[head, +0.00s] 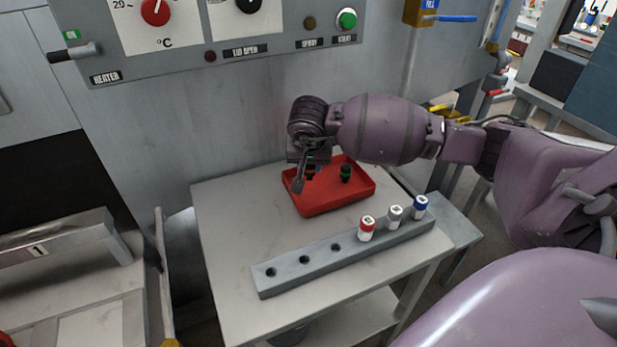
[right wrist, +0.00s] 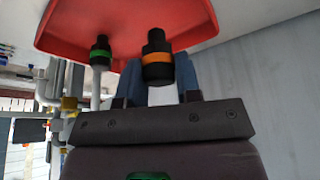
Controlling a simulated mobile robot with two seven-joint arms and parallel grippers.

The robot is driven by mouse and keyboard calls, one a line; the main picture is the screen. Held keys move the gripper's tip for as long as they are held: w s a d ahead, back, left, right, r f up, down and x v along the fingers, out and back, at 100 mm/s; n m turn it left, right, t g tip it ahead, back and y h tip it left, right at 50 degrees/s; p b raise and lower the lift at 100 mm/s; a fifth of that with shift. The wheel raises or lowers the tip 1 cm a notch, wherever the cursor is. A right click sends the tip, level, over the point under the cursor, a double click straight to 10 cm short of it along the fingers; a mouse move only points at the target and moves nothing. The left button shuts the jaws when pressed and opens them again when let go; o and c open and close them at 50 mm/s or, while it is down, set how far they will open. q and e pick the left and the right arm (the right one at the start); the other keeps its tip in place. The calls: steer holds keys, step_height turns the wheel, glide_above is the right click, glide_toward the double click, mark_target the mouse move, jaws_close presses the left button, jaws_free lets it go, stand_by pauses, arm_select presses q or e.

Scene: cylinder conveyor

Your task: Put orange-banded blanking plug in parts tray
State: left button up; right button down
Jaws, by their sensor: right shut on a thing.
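The orange-banded blanking plug (right wrist: 157,59) is black with an orange ring, and my right gripper (right wrist: 160,80) is shut on it. In the head view my right gripper (head: 305,178) reaches down over the left part of the red parts tray (head: 330,202). A dark bit of the held plug (head: 310,171) shows beside the finger there. The red tray also fills the top of the right wrist view (right wrist: 90,15). I cannot tell whether the held plug touches the tray floor. A green-banded plug (head: 345,172) stands in the tray to the right. My left gripper is not in view.
A grey rack (head: 300,275) in front of the tray holds red, white and blue-capped cylinders (head: 395,216) at its right; several holes at its left are empty. A control panel (head: 220,40) rises behind the table. The table's left part is clear.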

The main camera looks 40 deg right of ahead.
mark_target(310, 174)
steer(key=shift+f, duration=0.45)
step_height(310, 174, down, 4)
steer(key=shift+r+b, duration=0.15)
steer(key=shift+b, duration=0.2)
steer(key=shift+r, duration=0.1)
steer(key=shift+f, duration=0.2)
steer(key=c, duration=0.8)
jaws_free()
steer(key=shift+r, duration=0.2)
